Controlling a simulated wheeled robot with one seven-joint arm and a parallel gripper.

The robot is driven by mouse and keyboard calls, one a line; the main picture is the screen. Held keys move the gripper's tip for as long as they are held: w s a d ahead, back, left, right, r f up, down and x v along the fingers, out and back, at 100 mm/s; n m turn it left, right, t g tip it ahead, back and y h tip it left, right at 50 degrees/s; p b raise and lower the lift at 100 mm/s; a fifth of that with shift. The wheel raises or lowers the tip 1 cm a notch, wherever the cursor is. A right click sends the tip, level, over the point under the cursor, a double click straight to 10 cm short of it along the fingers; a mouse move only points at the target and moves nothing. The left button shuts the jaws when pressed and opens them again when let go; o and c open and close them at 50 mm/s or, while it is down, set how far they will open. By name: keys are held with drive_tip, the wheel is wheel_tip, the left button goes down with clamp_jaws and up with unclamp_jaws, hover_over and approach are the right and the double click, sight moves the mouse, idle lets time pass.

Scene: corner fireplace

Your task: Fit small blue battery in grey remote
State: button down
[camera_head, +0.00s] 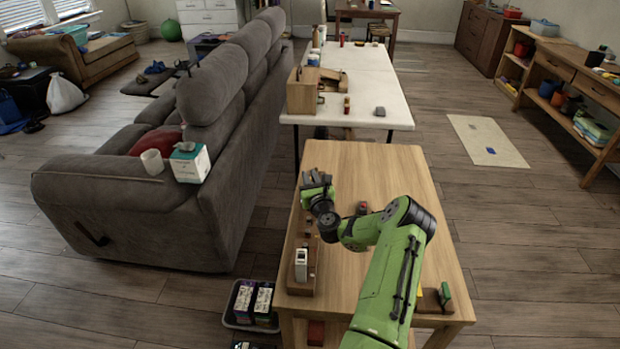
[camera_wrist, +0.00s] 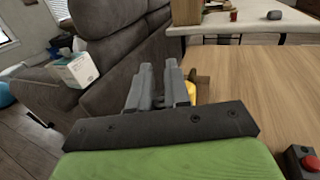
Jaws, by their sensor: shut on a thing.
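My gripper (camera_head: 317,180) is over the far left edge of the near wooden table, beside the sofa. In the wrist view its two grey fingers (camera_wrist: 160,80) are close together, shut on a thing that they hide. A small yellow piece (camera_wrist: 192,92) shows just right of the fingers; I cannot tell whether they touch it. A pale grey-white device (camera_head: 301,262) stands upright in a wooden block (camera_head: 301,283) at the table's left edge. It may be the remote, but it is too small to be sure. I cannot make out the small blue battery.
The wooden table (camera_head: 385,165) is mostly clear. A red button box (camera_head: 362,208) stands mid-table, and also shows in the wrist view (camera_wrist: 302,160). A grey sofa (camera_head: 215,110) borders the left. A white table (camera_head: 365,85) with several objects stands beyond.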

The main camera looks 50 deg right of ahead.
drive_tip(key=shift+f, duration=0.1)
drive_tip(key=c, duration=1)
unclamp_jaws()
drive_tip(key=shift+s+a+f, duration=0.1)
drive_tip(key=b+v, duration=0.2)
drive_tip(key=v, duration=1.3)
drive_tip(key=shift+s+b, duration=0.25)
drive_tip(key=shift+b, duration=0.15)
drive_tip(key=shift+a, duration=0.1)
